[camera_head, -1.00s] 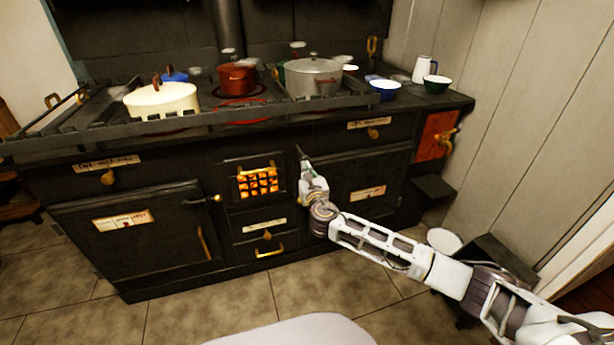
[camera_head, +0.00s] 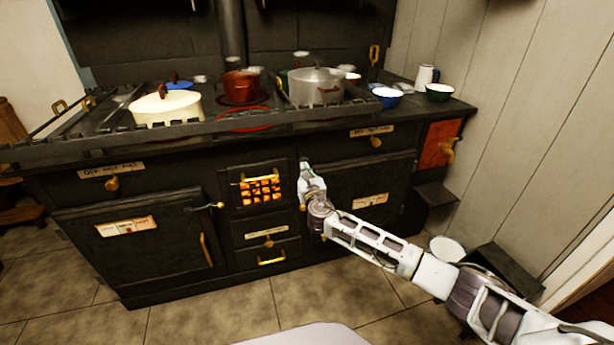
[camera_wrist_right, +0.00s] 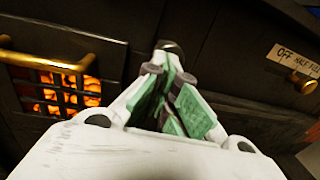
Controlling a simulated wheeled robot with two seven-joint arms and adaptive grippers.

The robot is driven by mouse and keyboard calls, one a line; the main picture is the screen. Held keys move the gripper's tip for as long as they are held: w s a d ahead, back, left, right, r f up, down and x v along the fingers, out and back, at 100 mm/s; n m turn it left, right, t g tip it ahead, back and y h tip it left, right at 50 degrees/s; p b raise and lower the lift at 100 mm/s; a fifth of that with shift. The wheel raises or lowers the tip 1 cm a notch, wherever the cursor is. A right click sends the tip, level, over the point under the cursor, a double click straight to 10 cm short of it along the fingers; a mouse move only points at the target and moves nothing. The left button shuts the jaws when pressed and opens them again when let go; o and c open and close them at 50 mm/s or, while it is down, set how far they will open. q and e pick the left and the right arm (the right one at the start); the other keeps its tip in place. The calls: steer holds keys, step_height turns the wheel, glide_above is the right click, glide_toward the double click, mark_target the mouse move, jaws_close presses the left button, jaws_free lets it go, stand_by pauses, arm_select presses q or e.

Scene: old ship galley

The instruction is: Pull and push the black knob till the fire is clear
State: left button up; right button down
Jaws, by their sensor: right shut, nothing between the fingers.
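A dark rounded piece (camera_wrist_right: 172,46), which looks like the black knob, shows just beyond my right fingertips in the wrist view. I cannot tell whether they touch it. In the head view, no knob can be made out at the gripper. My right gripper (camera_head: 305,166) is shut and empty at the stove front, just right of the fire grate. Its green-padded fingers (camera_wrist_right: 172,75) point at the dark front in the wrist view. The fire (camera_head: 262,190) glows orange behind the grate bars, and also shows at left in the wrist view (camera_wrist_right: 60,92). My left gripper is out of view.
A brass rail (camera_head: 259,178) crosses the grate top, close left of my gripper. Oven doors with brass handles flank the grate. A cream pot (camera_head: 165,108), a red pot (camera_head: 241,86) and a grey pot (camera_head: 316,87) stand on the stove top.

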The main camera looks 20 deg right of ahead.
steer(key=shift+w, duration=1.45)
steer(key=shift+r, duration=0.2)
steer(key=shift+w+r, duration=0.1)
